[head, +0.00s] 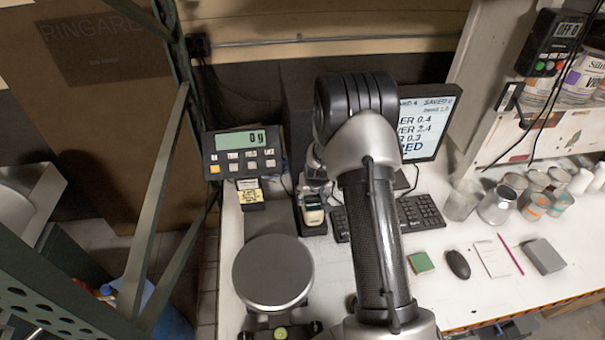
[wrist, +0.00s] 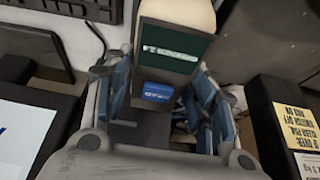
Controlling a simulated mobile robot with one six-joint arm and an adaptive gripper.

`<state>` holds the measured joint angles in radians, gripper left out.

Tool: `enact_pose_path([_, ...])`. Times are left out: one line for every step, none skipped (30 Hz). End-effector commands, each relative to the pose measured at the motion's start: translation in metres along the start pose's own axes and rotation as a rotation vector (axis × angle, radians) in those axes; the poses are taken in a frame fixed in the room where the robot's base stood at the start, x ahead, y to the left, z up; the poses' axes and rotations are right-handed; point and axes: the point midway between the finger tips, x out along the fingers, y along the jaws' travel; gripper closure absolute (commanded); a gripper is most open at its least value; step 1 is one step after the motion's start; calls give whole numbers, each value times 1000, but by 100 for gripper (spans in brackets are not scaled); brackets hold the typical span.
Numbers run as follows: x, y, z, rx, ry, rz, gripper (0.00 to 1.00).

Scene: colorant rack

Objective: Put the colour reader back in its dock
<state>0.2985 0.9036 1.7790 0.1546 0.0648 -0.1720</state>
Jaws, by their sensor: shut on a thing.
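The colour reader (head: 313,215) has a cream end and a dark green label face. In the wrist view the reader (wrist: 172,45) is between the two blue-padded fingers of my gripper (wrist: 163,105), which is shut on it; a small blue label shows on its lower part. In the head view my gripper (head: 314,186) is just behind the reader, partly hidden by my arm. A black base (head: 316,230) shows around the reader, close to the bench top. I cannot tell whether this is the dock or whether the reader is seated in it.
A scale display (head: 243,150) and a black block with a yellow note (head: 250,196) are left of the reader. The round scale pan (head: 273,272) is in front. A keyboard (head: 420,213) and monitor (head: 425,120) are on the right. Cups (head: 497,205) stand farther right.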

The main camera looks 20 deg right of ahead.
Motion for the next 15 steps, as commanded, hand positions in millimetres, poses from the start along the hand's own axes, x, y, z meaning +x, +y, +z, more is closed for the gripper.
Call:
enact_pose_path([-1,0,-2,0,4,0,100])
enact_pose_path([-1,0,-2,0,4,0,100])
enact_pose_path([-1,0,-2,0,4,0,100])
enact_pose_path([0,0,-1,0,3,0,100])
enact_pose_path([1,0,-1,0,3,0,100])
enact_pose_path([2,0,0,0,3,0,100])
enact_pose_path([3,0,0,0,3,0,100])
enact_pose_path([4,0,0,0,3,0,100])
enact_pose_path([4,0,2,0,-1,0,47])
enact_pose_path([3,0,2,0,-1,0,45])
enact_pose_path([3,0,2,0,-1,0,43])
enact_pose_path([3,0,2,0,-1,0,40])
enact_pose_path([3,0,2,0,-1,0,38])
enact_pose_path([3,0,2,0,-1,0,36])
enact_pose_path([3,0,2,0,-1,0,33])
